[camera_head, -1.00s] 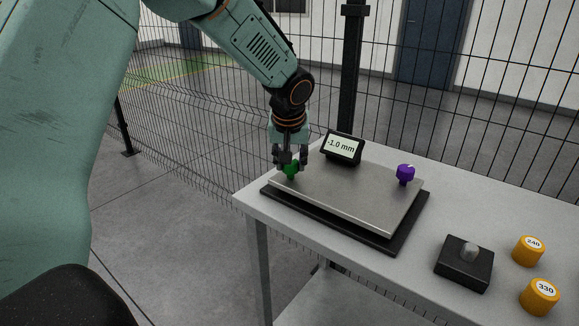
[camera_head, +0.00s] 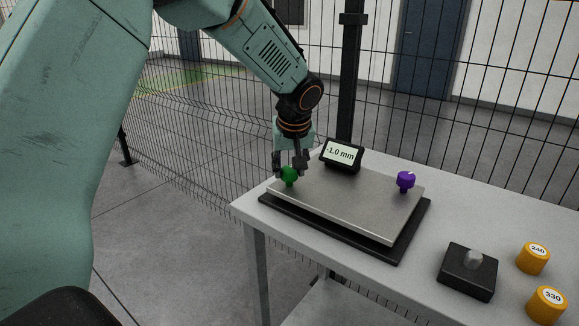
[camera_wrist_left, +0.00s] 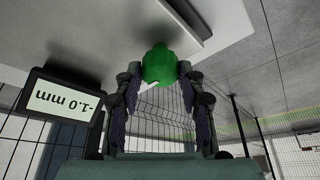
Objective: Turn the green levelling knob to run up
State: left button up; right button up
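The green knob (camera_head: 289,176) stands at the left corner of a grey metal plate (camera_head: 345,205). My left gripper (camera_head: 290,166) points down at it, with its fingers apart and the knob low between the tips. In the left wrist view the green knob (camera_wrist_left: 158,66), with a white mark on its face, sits between the two fingertips (camera_wrist_left: 160,74). The fingers look open, and I see no clear grip on the knob. A small display (camera_head: 341,155) behind the plate reads -1.0 mm. My right gripper is not in view.
A purple knob (camera_head: 405,180) stands at the plate's right corner. A black box with a grey knob (camera_head: 468,272) and yellow cylinders marked 240 (camera_head: 533,258) and 330 (camera_head: 546,304) occupy the right of the table (camera_head: 405,285). A wire fence (camera_head: 440,130) stands behind the table.

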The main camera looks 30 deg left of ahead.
pick_arm(q)
jog(key=o, duration=0.4)
jog(key=shift+c, duration=0.2)
jog(key=shift+s, duration=0.1)
jog(key=v, duration=1.2)
jog(key=shift+f, duration=0.1)
